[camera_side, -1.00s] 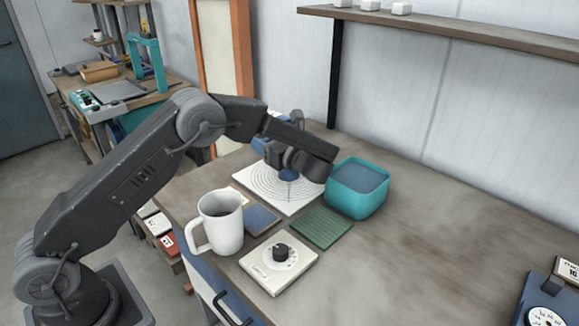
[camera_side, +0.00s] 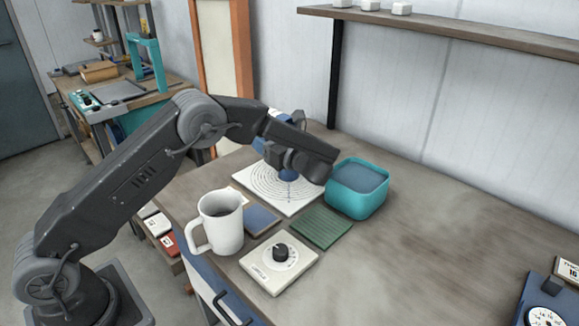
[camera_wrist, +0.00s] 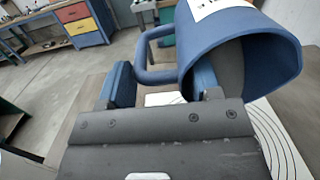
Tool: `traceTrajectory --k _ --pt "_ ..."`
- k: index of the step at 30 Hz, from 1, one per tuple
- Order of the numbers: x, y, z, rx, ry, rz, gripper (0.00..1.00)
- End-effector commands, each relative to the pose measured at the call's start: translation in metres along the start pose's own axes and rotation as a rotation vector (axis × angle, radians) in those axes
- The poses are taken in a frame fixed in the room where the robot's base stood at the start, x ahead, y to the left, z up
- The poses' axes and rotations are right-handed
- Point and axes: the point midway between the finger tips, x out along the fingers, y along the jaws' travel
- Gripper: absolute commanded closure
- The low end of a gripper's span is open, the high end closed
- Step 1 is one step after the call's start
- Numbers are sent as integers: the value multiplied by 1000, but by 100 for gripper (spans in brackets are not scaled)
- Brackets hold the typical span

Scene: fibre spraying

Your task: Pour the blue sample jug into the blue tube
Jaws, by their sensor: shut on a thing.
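In the wrist view the blue sample jug (camera_wrist: 285,62), with a white label, is large at the upper right, its wide mouth facing the camera. In the side view my wrist hides most of the jug. There a small blue shape (camera_side: 288,174) shows just below my wrist, over the white plate (camera_side: 250,183) with dark rings. A thin blue line runs down from it to the plate. I cannot tell whether this is the blue tube or something pouring.
A teal tub (camera_side: 345,201) stands right of the plate. A white mug (camera_side: 222,228), a blue pad (camera_side: 262,219), a green ribbed mat (camera_side: 321,227) and a white dial box (camera_side: 279,272) lie in front. The table's right part is mostly clear.

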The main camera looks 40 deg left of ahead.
Motion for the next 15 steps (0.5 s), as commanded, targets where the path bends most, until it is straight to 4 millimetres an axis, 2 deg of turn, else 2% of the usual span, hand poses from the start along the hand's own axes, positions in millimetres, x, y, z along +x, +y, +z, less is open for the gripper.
traceTrajectory --k 2,4,6,15 --pt "6 1 -10 -3 107 6 93" --pt "15 1 -10 -12 284 10 93" --pt "24 2 -16 -4 390 12 93" --pt "26 2 -20 0 479 12 93"
